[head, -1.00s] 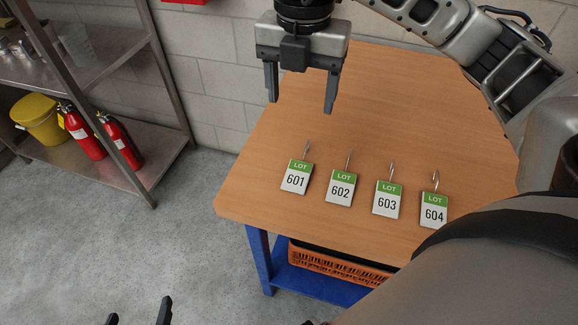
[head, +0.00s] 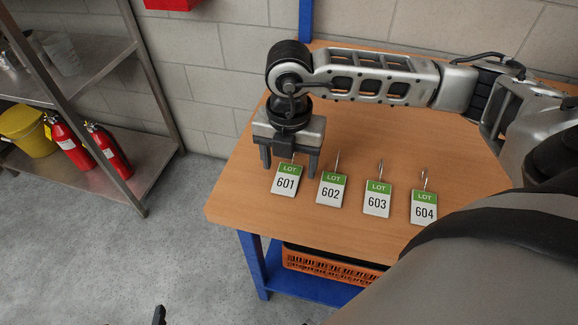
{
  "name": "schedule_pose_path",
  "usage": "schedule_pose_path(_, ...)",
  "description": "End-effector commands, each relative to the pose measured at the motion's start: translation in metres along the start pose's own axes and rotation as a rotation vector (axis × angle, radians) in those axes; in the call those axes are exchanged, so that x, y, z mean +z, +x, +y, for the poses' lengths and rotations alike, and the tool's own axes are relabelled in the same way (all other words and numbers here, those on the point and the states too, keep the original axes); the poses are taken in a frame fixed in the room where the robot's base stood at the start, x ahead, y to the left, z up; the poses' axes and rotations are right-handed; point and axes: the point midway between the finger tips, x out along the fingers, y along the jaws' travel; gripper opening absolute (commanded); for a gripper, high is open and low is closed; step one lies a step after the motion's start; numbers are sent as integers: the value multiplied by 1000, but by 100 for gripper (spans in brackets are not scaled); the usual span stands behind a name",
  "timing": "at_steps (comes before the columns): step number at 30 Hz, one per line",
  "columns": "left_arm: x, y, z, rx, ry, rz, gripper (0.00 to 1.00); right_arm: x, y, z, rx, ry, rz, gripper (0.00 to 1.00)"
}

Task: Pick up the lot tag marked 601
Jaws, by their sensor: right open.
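The lot tag marked 601 (head: 286,184) lies on the wooden table top, leftmost in a row of tags. It is white with a green LOT band, and its wire hook end is partly hidden by my gripper. My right gripper (head: 289,170) points down over the upper end of tag 601. It is open, with one finger to each side of the tag's top; I cannot tell its exact height above the table. A dark fingertip of my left gripper (head: 159,315) shows at the bottom edge; the rest is out of frame.
Tags 602 (head: 331,190), 603 (head: 377,199) and 604 (head: 424,207) lie in a row to the right. The table (head: 240,205) has a blue frame with an orange crate (head: 325,265) below. A metal shelf (head: 150,160) with red extinguishers (head: 70,143) stands left.

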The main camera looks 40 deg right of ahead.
Motion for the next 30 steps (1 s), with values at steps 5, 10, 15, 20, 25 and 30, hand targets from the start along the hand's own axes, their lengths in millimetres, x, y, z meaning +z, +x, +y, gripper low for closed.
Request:
schedule_pose_path(5,2,1,0,-1,0,-5,83,-1,11,0,2,-2,1,67)
schedule_pose_path(10,4,1,0,-1,0,-9,83,-1,11,0,2,-2,1,67)
schedule_pose_path(15,4,1,0,-1,0,-8,83,-1,11,0,2,-2,1,23)
schedule_pose_path(20,4,1,0,-1,0,-8,83,-1,10,0,2,-2,1,19)
schedule_pose_path(25,2,0,0,-1,1,-7,83,-1,8,1,2,-2,1,19)
schedule_pose_path(30,-12,-9,0,-9,16,-9,83,-1,-16,2,2,-5,0,19)
